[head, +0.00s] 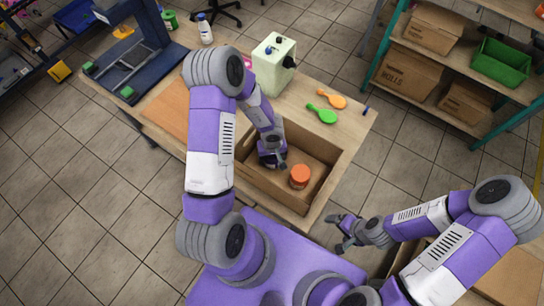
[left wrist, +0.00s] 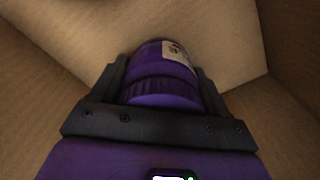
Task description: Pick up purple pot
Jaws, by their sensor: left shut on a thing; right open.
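A purple pot (left wrist: 163,72) with a ridged purple lid and a pale label shows in the left wrist view. It sits between the two dark fingers of my left gripper (left wrist: 163,85), which is shut on it inside the cardboard box. In the head view my left gripper (head: 275,160) reaches down into the open box (head: 320,150), and the pot cannot be made out there. An orange-lidded pot (head: 299,176) stands in the box to the right of that gripper. My right gripper (head: 345,233) is open and empty, off the table's front edge.
The box stands on a wooden table (head: 355,118). A dark blue-framed device (head: 130,62) stands at the left. Shelves (head: 470,75) are at the right.

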